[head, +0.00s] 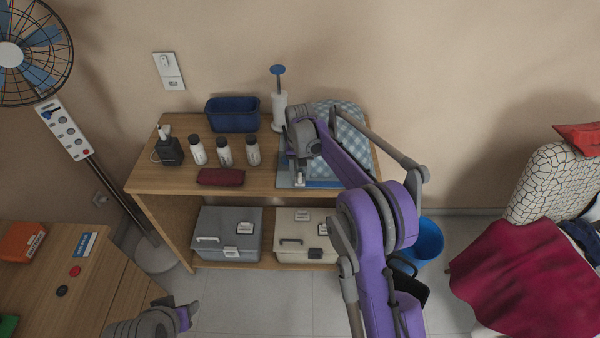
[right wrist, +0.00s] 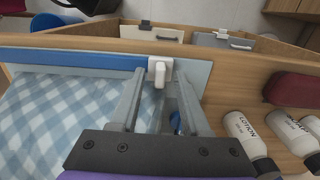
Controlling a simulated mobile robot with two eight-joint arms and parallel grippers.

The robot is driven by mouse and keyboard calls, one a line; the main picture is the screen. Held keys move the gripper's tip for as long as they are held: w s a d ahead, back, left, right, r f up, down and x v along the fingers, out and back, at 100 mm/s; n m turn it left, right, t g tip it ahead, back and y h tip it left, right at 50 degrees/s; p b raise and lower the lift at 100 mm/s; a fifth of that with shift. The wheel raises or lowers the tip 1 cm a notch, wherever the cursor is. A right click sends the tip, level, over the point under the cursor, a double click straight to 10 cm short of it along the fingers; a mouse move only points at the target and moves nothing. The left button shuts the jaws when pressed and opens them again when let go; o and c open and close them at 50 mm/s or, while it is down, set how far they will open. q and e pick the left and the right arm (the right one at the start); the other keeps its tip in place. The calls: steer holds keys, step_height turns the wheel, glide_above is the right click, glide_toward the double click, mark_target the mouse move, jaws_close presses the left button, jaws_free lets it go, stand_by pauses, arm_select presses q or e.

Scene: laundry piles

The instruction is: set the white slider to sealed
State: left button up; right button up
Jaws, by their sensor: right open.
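The white slider (right wrist: 157,72) sits on the blue strip (right wrist: 80,61) along the edge of a blue-and-white checked bag (right wrist: 60,115). In the head view the slider (head: 300,179) is left of the middle of the strip (head: 322,184), and the bag (head: 345,130) lies on the shelf top. My right gripper (right wrist: 159,80) is open, with a finger on each side of the slider; I cannot tell whether they touch it. In the head view my right gripper (head: 300,165) partly covers the bag. Part of my left arm's end (head: 155,322) shows at the bottom left, its jaws unclear.
The wooden shelf (head: 150,180) also holds several white bottles (head: 224,152), a dark red cloth roll (head: 221,177), a blue bin (head: 232,120) and a pump dispenser (head: 279,108). Two lidded boxes (head: 228,225) stand below. A fan (head: 35,50) is at the left.

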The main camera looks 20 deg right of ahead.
jaws_close()
stand_by(1.4)
